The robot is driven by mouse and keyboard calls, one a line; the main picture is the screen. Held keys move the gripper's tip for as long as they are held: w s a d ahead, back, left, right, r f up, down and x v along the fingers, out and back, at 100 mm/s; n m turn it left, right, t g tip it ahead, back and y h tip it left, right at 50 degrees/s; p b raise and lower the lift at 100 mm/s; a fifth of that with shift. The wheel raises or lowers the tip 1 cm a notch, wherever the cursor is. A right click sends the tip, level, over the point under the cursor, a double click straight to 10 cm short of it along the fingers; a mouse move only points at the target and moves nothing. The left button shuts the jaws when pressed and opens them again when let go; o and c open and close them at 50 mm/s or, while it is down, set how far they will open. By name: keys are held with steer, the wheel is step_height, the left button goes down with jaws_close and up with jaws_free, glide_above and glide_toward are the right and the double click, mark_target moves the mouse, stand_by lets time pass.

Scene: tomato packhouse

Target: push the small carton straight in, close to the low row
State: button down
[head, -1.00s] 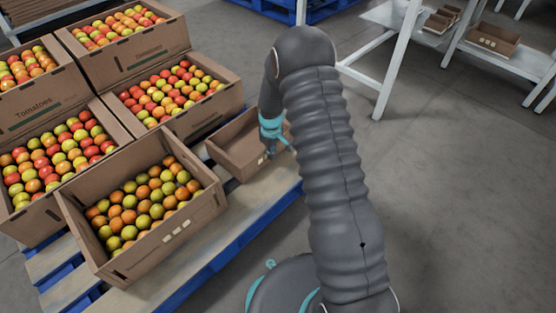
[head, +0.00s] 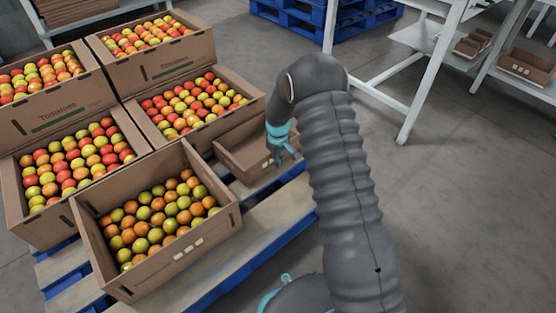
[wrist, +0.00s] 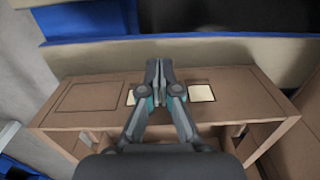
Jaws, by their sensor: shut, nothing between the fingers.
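The small carton (head: 235,163) is a low, open, brown box with pale labels on its near wall. It stands on the pallet, close in front of the low row's tomato carton (head: 252,103); I cannot tell whether they touch. My gripper (head: 284,158) is shut and empty, at the small carton's labelled near wall. In the wrist view the closed fingertips (wrist: 158,68) lie over the small carton's wall (wrist: 90,97), between two pale labels and partly covering one. Contact itself is hard to make out.
An open carton of mixed tomatoes (head: 228,207) stands just left of the small carton. Stacked tomato cartons (head: 70,115) fill the left. The blue-edged pallet (head: 262,222) has bare boards in front. A white metal rack (head: 412,105) stands right; the grey floor there is clear.

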steer(key=shift+s+d+r, duration=0.25)
steer(key=shift+s+d, duration=0.75)
steer(key=shift+s, duration=0.15)
step_height(320, 180, up, 10)
steer(key=p, duration=0.1)
steer(key=shift+a+f, duration=0.15)
steer(key=shift+f, duration=0.05)
steer(key=s+d+r+m+t+p, duration=0.2)
steer(key=s+d+r+m+p, duration=0.1)
steer(key=s+r, duration=1.5)
steer(key=s+d+r+m+t+p, duration=0.3)
steer(key=s+d+r+m+p, duration=0.1)
steer(key=s+r, duration=1.4)
steer(key=shift+d+r+t, duration=0.15)
steer(key=shift+d+t, duration=0.15)
steer(key=shift+d, duration=0.4)
